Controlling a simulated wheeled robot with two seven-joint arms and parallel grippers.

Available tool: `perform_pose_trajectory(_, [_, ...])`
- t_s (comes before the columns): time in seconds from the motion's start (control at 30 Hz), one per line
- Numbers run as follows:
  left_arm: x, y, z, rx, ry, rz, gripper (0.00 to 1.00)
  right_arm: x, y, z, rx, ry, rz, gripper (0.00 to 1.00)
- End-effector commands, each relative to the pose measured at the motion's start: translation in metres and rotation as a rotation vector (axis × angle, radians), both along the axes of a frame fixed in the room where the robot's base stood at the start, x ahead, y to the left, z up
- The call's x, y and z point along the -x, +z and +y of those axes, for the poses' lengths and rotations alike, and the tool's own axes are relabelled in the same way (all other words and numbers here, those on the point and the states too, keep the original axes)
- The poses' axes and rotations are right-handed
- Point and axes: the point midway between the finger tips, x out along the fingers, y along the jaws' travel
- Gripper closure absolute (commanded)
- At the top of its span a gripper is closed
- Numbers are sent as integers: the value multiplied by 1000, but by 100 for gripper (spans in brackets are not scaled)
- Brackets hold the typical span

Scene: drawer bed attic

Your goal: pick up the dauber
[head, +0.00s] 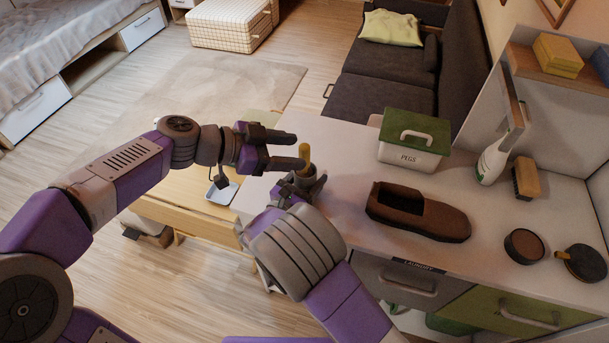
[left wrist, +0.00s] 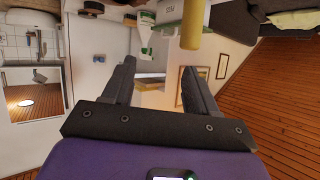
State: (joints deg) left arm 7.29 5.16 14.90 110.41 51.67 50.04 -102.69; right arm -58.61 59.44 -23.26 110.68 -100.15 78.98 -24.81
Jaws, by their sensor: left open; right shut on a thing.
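A short tan rod (head: 305,154), which looks like the dauber's handle, stands upright in my right gripper (head: 304,184). The right gripper is shut on its lower part, so that end is mostly hidden. My left gripper (head: 291,150) is open and reaches in from the left, its fingers pointing toward the rod. In the head view one fingertip is close beside the rod; I cannot tell if they touch. In the left wrist view the tan rod (left wrist: 191,30) shows at the top, beyond the tips of the open fingers (left wrist: 158,66), and nothing is between them.
The white counter (head: 345,150) holds a brown shoe (head: 418,211), a green-lidded pegs box (head: 414,141), a white bottle (head: 490,163), a brush (head: 526,178), an open round tin (head: 524,246) and a dark round piece (head: 581,262). A wooden table (head: 170,205) stands left.

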Motion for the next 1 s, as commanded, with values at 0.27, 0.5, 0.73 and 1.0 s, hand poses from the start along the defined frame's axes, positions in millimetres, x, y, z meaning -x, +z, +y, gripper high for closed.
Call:
perform_pose_trajectory(0.27, [2, -19, 38, 70, 268, 51, 42, 0, 0, 0, 0, 0, 0, 70])
perform_pose_trajectory(0.5, [-10, -34, 22, 77, 300, 63, 42, 0, 0, 0, 1, 0, -1, 70])
perform_pose_trajectory(0.73, [-29, -47, -5, 78, 300, 60, 42, 0, 0, 0, 1, 0, -1, 70])
perform_pose_trajectory(1.0, [-41, -58, -22, 78, 298, 62, 42, 0, 0, 0, 0, 0, 0, 70])
